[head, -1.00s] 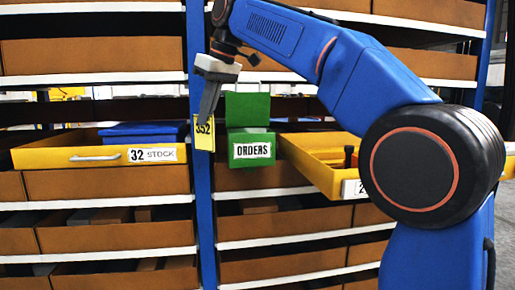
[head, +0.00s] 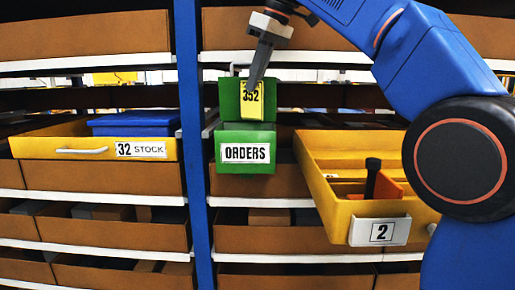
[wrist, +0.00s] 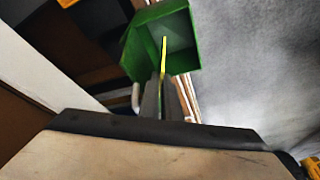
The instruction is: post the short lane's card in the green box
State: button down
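A green box (head: 246,136) labelled ORDERS stands with its lid raised, between two yellow drawers. My gripper (head: 254,84) is shut on a yellow card (head: 252,100) marked 352. The card hangs upright in front of the raised lid, above the box front. In the wrist view the card (wrist: 164,52) shows edge-on between the finger ends, over the opening of the green box (wrist: 180,40). I cannot tell whether its lower edge is inside the box.
A yellow drawer (head: 75,148) labelled 32 STOCK, with a blue lid or bin (head: 135,125), is at left. A yellow drawer (head: 330,190) labelled 2 sticks out at right, holding a black-handled item (head: 372,178). A blue rack post (head: 190,150) stands left of the box.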

aim_at(255, 100)
jog(key=shift+f, duration=2.7)
jog(key=c, duration=1.9)
grip_release()
jog(key=v, duration=1.2)
jog(key=shift+s, duration=0.15)
